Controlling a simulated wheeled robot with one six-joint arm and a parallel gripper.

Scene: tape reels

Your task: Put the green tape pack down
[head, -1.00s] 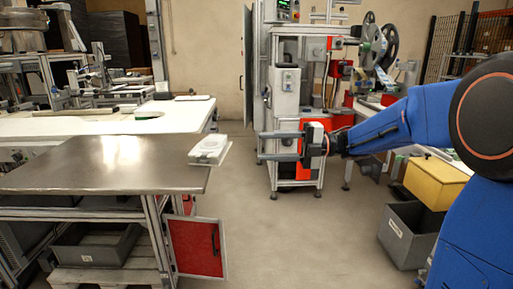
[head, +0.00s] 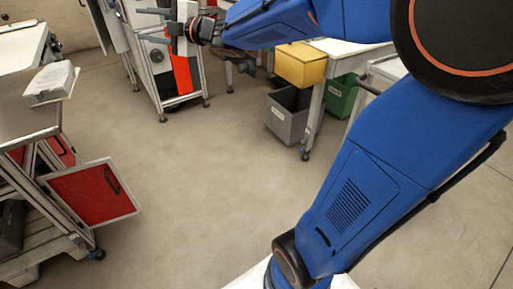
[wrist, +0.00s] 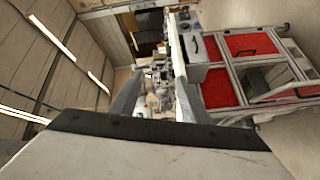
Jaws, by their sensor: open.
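My gripper (head: 150,20) is at the top of the head view, pointing left. Its jaws are open, and I see nothing held between them. It also shows in the wrist view (wrist: 158,95), with a gap between the fingers. A pale, whitish pack (head: 50,84) lies at the edge of the metal table (head: 25,115) at the left of the head view, well apart from my gripper. I cannot make out green on this pack, so I cannot tell whether it is the green tape pack.
A red cabinet door (head: 95,192) stands open below the metal table. A grey bin (head: 290,115), a yellow bin (head: 300,64) and a green crate (head: 341,98) are at the right-hand bench. A machine frame (head: 165,70) stands behind my gripper. The middle floor is clear.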

